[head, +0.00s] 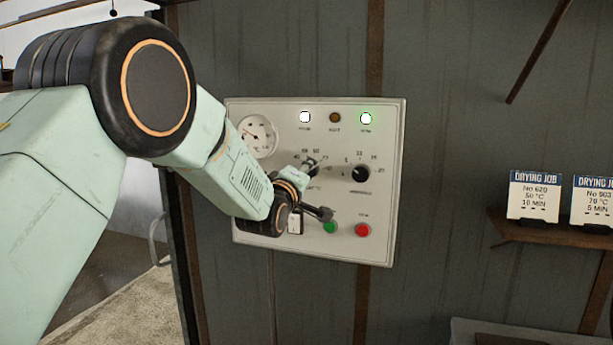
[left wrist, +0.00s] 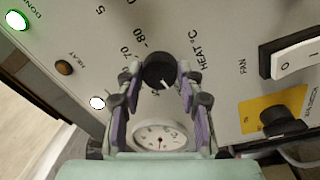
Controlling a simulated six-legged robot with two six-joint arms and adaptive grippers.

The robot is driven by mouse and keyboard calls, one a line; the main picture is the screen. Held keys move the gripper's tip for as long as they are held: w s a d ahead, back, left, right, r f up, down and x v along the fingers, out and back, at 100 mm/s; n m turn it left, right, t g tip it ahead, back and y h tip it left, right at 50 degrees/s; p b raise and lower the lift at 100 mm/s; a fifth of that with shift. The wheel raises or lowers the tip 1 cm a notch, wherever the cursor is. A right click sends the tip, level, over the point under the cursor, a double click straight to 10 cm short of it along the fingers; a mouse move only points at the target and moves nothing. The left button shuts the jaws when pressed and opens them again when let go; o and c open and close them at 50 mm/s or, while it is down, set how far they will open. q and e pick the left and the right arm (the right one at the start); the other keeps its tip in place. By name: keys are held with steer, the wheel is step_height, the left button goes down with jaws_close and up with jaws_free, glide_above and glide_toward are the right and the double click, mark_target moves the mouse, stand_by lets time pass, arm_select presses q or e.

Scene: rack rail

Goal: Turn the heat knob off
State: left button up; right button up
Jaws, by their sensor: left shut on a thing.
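The heat knob (left wrist: 158,69) is a round black dial with a white pointer mark on the light control panel (left wrist: 205,25). In the left wrist view the pointer faces down and slightly right, away from the 70 and 80 marks at upper left. My left gripper (left wrist: 160,76) has its fingers on either side of the knob and is shut on it. In the head view the left gripper (head: 309,172) reaches the panel and partly hides the knob. The heat lamp (left wrist: 64,67) is dark amber. My right gripper is not in view.
A second black knob (head: 361,174) sits right of the heat knob. Below are a green button (head: 330,228), a red button (head: 363,230) and a rocker switch (head: 295,223). White (head: 305,117) and green (head: 366,118) lamps are lit. Drying job cards (head: 534,196) stand at right.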

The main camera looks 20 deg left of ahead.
arm_select(q)
steer(key=shift+r+n, duration=0.3)
steer(key=shift+r, duration=0.05)
steer(key=o, duration=1.2)
steer(key=shift+w+f, duration=0.1)
steer(key=shift+f, duration=0.15)
steer(key=s, duration=0.8)
steer(key=s+f, duration=0.1)
steer(key=s, duration=0.3)
steer(key=shift+s+a, duration=0.1)
steer(key=shift+a, duration=0.2)
steer(key=shift+c, duration=0.2)
